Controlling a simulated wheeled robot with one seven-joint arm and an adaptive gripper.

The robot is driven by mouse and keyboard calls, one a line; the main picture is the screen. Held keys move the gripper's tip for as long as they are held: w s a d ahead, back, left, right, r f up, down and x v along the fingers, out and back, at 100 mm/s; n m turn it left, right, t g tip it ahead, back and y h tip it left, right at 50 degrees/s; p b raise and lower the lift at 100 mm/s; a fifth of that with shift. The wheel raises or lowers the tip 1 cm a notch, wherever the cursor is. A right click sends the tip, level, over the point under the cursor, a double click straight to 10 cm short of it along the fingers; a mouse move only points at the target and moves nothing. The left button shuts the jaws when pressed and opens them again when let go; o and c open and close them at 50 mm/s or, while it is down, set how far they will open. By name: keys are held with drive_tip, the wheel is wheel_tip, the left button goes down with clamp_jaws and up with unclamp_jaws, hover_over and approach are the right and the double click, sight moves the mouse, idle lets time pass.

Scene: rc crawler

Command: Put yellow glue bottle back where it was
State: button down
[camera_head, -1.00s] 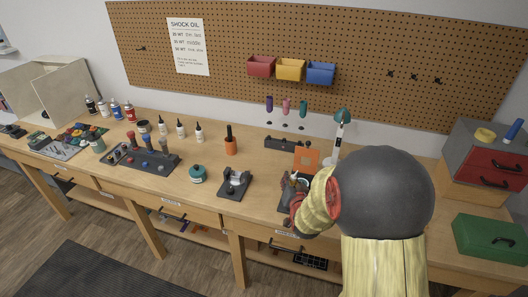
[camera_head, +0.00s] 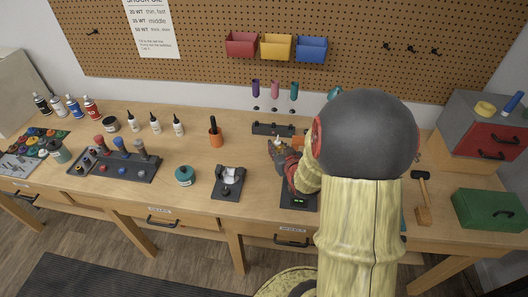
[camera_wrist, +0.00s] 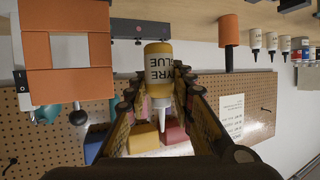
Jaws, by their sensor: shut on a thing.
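The yellow glue bottle (camera_wrist: 158,62) has a white cap and nozzle and reads "TYRE GLUE". It appears upside down in the wrist view, between the fingers of my gripper (camera_wrist: 158,92), which is shut on it. In the head view my gripper (camera_head: 281,148) is over the back middle of the bench, with only a small part of the bottle (camera_head: 278,142) showing. A dark bar-shaped holder (camera_head: 262,129) stands just behind; it also shows in the wrist view (camera_wrist: 128,29). I cannot tell whether the bottle touches anything.
White-bodied bottles (camera_head: 155,125) stand farther left. An orange frame (camera_wrist: 66,52) is close by in the wrist view. A black stand (camera_head: 229,182) and teal jar (camera_head: 184,176) are nearer the front. A hammer (camera_head: 423,195) lies right of my arm.

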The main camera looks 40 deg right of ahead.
drive_tip(key=f+x, duration=0.1)
drive_tip(key=x, duration=0.4)
drive_tip(key=f+b+x, duration=0.1)
drive_tip(key=x, duration=0.4)
drive_tip(key=a+f+b+x, duration=0.1)
drive_tip(key=x, duration=0.4)
drive_tip(key=shift+s, duration=0.3)
drive_tip(key=shift+w+f, duration=0.3)
drive_tip(key=shift+f, duration=0.25)
drive_tip(key=shift+f+b, duration=0.5)
drive_tip(key=shift+f, duration=0.85)
drive_tip(key=shift+f, duration=0.2)
drive_tip(key=c, duration=1.6)
unclamp_jaws()
drive_tip(key=shift+o, duration=0.3)
drive_tip(key=shift+r, duration=0.15)
